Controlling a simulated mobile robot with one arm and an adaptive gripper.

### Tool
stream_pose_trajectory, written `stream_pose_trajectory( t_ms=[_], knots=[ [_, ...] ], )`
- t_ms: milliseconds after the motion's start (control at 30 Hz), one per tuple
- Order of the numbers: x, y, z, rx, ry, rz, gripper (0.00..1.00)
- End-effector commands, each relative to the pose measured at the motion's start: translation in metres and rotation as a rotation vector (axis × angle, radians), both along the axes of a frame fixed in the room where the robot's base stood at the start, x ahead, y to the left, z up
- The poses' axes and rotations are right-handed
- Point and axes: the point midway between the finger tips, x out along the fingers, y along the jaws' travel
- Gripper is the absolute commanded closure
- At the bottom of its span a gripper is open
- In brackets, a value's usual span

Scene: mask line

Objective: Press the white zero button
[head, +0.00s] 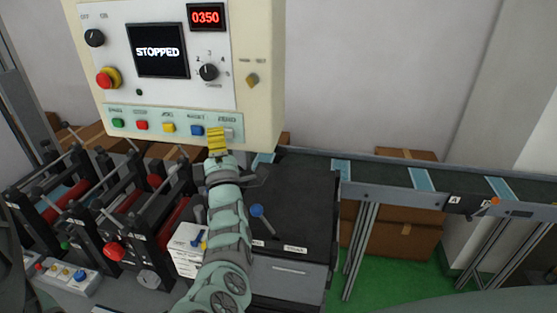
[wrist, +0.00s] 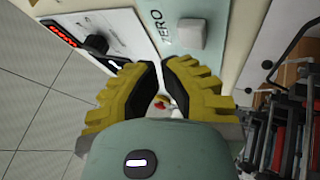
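The white zero button (head: 229,133) is at the right end of the button row on the control panel, partly hidden by my gripper in the head view. In the wrist view it is a pale square button (wrist: 191,34) beside the word ZERO, unobstructed. My gripper (head: 217,133), with yellow ribbed fingers, is raised close to the panel, just left of and below the button. In the wrist view its fingertips (wrist: 160,64) are close together, pointing at the panel edge below the button. I cannot tell whether they touch each other or the panel. Nothing is visibly held.
Blue (head: 197,130), yellow (head: 168,127), red (head: 142,125) and green (head: 118,123) buttons share the row. The display (head: 158,50) reads STOPPED and the red counter (head: 206,17) reads 0350. Roller machinery stands lower left. A conveyor (head: 385,178) runs right.

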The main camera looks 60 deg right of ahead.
Motion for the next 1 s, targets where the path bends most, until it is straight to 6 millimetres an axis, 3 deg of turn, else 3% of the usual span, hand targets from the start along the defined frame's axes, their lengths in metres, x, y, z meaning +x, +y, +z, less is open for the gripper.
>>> stream_pose_trajectory(
  t_ms=[400,433,500,1000],
  knots=[
    [0.0018,-0.004,0.0006,0.002,-0.001,0.0,1.0],
    [0.0018,-0.004,0.0006,0.002,-0.001,0.0,0.95],
    [0.0018,-0.004,0.0006,0.002,0.0,0.0,1.0],
    [0.0015,-0.004,0.0003,0.002,0.0,0.0,1.0]
  ],
)
